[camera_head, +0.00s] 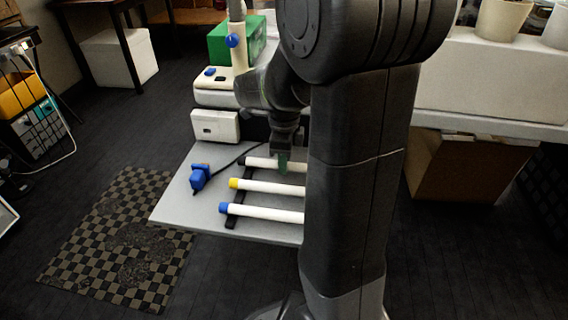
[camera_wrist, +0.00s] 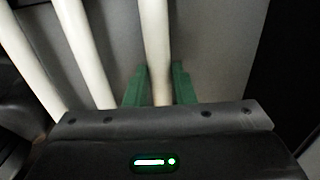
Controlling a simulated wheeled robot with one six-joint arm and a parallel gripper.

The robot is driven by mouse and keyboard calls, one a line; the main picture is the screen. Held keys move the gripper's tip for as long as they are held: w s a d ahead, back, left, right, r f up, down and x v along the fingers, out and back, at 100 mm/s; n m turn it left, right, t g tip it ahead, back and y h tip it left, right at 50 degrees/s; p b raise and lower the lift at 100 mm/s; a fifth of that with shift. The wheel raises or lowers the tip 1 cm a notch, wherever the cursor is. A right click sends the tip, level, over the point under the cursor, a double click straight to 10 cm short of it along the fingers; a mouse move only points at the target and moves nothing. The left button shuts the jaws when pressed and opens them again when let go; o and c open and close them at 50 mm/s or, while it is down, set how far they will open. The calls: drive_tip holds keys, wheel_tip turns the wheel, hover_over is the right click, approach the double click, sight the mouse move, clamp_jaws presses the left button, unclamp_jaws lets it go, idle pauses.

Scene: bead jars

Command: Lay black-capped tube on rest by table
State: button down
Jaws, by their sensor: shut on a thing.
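A white tube (camera_head: 262,162) lies level as the farthest of three tubes on the small grey table. Its left end meets the black rest (camera_head: 232,221), where a black cap is hard to tell from the rest. My gripper (camera_head: 283,167) points down with its green fingers shut on this tube. In the wrist view the fingers (camera_wrist: 159,72) stand on either side of the tube (camera_wrist: 154,35). I cannot tell whether the tube touches the rest or is just above it. Its right end is hidden behind my arm.
A yellow-capped tube (camera_head: 270,187) and a blue-capped tube (camera_head: 265,213) lie nearer on the rest. A blue device (camera_head: 199,177) with a dark cable sits left on the grey table (camera_head: 178,208). A white box (camera_head: 215,126) stands behind.

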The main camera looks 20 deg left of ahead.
drive_tip(key=shift+f, duration=0.3)
idle(0.4)
drive_tip(key=c, duration=1.1)
unclamp_jaws()
drive_tip(key=shift+c, duration=0.2)
wheel_tip(320, 180, up, 14)
drive_tip(key=p, duration=0.5)
drive_tip(key=shift+f, duration=0.1)
